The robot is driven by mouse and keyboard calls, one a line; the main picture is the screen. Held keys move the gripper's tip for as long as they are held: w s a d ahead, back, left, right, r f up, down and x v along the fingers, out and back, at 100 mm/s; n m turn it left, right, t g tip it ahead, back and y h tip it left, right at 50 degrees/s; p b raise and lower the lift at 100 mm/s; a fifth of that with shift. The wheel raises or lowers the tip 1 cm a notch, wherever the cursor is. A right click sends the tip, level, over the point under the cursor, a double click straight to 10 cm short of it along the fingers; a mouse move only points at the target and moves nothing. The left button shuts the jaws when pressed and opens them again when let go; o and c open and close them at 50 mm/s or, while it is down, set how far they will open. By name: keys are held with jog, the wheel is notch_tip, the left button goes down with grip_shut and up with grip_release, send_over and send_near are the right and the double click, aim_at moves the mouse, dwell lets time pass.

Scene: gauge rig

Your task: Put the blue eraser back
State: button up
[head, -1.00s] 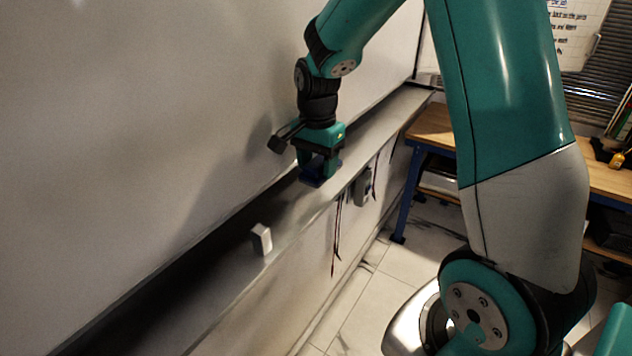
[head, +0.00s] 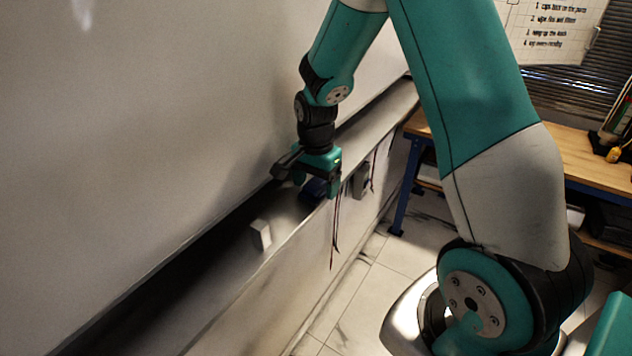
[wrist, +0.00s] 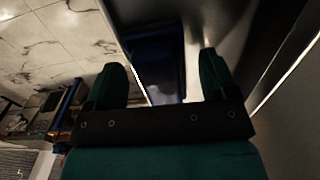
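The blue eraser (head: 315,188) rests on the tray ledge (head: 285,212) below the whiteboard, under my gripper. In the wrist view the dark blue eraser (wrist: 157,65) lies between and beyond my fingers, with a visible gap to the right finger. My gripper (head: 317,190) points down with its two green fingers spread, one on each side of the eraser. The fingers (wrist: 162,78) look wide apart and do not grip it. Part of the eraser is hidden behind the finger and in shadow.
A small white block (head: 261,235) stands on the ledge nearer to me. The whiteboard (head: 150,120) rises behind the ledge. Dark cords (head: 336,235) and a grey device (head: 361,180) hang on the front side. A wooden bench (head: 575,165) stands at right.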

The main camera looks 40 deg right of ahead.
aim_at(316, 181)
jog(key=shift+r, duration=0.1)
notch_tip(316, 181, up, 11)
jog(key=b, duration=0.2)
jog(key=s+a+r+n+y, duration=0.2)
jog(key=s+a+n, duration=0.8)
jog(key=s, duration=0.1)
jog(key=s+a+r+n+y, duration=0.2)
jog(key=s+a+n, duration=0.8)
jog(key=s+n, duration=0.1)
jog(key=shift+s+a+r, duration=0.15)
jog(key=shift+a, duration=0.25)
notch_tip(316, 181, down, 3)
jog(key=b, duration=0.3)
